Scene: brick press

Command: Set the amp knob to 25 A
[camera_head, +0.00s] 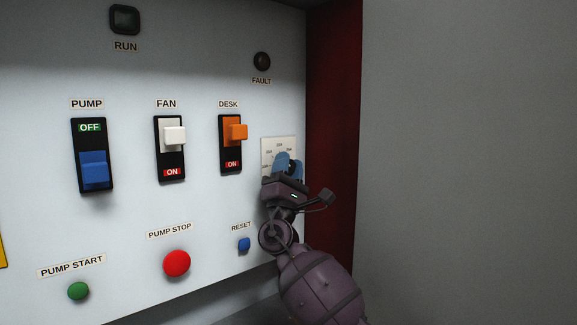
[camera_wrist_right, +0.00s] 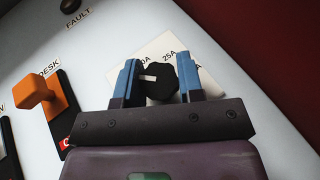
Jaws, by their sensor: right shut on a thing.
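The amp knob (camera_wrist_right: 160,83) is a black, lobed knob with a white pointer mark, on a white dial plate (camera_head: 267,147) at the right of the panel. In the right wrist view the plate shows the label 25A at the upper right of the knob and another label ending in 0A at the upper left. The white mark lies toward the left finger. My right gripper (camera_head: 287,165) is at the dial, its blue fingers on both sides of the knob and shut on it. In the head view the gripper hides the knob. My left gripper is not in view.
The orange DESK switch (camera_head: 238,132) is just left of the dial, and the blue RESET button (camera_head: 244,245) is below it. The FAULT lamp (camera_head: 262,61) is above. A dark red side wall (camera_head: 333,120) stands close on the right.

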